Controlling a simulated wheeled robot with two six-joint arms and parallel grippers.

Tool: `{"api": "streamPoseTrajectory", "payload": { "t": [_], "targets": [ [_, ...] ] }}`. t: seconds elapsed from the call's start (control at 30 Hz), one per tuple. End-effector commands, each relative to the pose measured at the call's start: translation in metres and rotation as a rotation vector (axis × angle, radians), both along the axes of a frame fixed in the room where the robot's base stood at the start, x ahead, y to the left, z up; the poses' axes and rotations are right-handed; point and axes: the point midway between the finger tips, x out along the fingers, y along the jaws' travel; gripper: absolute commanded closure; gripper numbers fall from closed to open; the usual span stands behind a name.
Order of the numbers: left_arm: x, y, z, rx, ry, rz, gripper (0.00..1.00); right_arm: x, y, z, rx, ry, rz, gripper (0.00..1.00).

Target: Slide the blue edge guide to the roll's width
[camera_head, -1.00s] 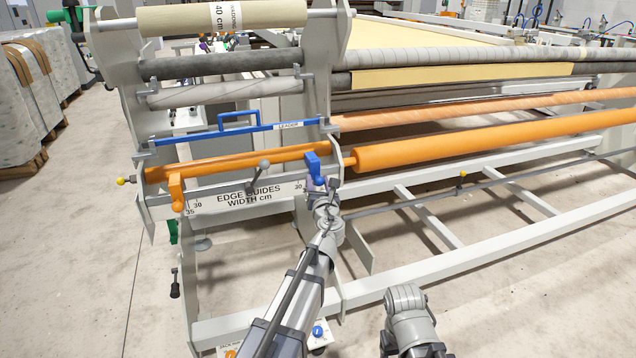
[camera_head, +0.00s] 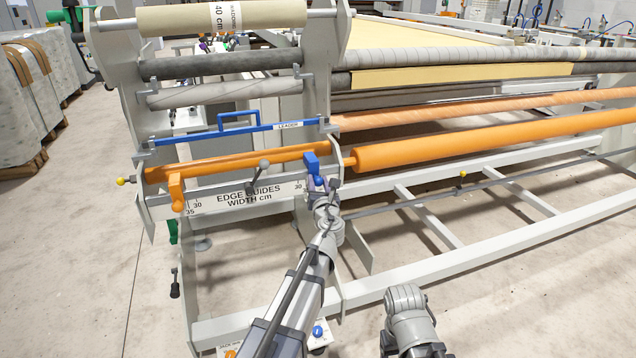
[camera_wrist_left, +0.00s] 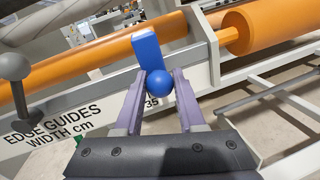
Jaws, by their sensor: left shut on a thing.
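The blue edge guide (camera_head: 312,166) stands at the right part of the scale rail marked "EDGE GUIDES WIDTH cm" (camera_head: 245,198). In the left wrist view the guide is a blue upright plate (camera_wrist_left: 147,50) with a round blue knob (camera_wrist_left: 160,83) below it. My left gripper (camera_head: 320,184) is shut on the knob, one finger on each side. A "35" mark shows just under the knob in the wrist view. The orange edge guide (camera_head: 176,192) is at the rail's left end. The roll labelled "40 cm" (camera_head: 180,19) lies on the top bar.
A grey clamp lever (camera_head: 263,166) stands between the two guides. An orange roller (camera_head: 245,161) runs behind the rail, with the blue leader bar (camera_head: 265,131) above it. A side plate (camera_head: 337,165) is close right of the blue guide.

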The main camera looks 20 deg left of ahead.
Motion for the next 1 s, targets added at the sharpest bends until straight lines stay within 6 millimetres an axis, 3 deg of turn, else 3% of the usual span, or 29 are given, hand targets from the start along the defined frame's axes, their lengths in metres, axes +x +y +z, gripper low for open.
{"api": "streamPoseTrajectory", "payload": {
  "t": [0.27,0.3,0.53,0.83,1.0],
  "targets": [
    [0.004,-0.002,0.000,0.001,0.000,0.002,1.00,0.000,0.000,0.000,0.000,0.000,0.000,0.31],
    [0.004,-0.002,0.000,0.001,0.000,0.002,0.59,0.000,0.000,0.000,0.000,0.000,0.000,0.31],
    [0.004,-0.001,0.001,0.002,0.000,0.004,0.33,0.000,0.000,0.000,0.000,0.000,0.000,0.31],
    [0.004,0.000,0.001,0.005,0.000,0.006,0.31,0.000,0.000,0.000,0.000,0.000,0.000,0.31],
    [-0.006,-0.005,0.001,0.004,0.000,0.005,0.31,0.000,0.000,0.000,0.000,0.000,0.000,0.31]
  ]
}}
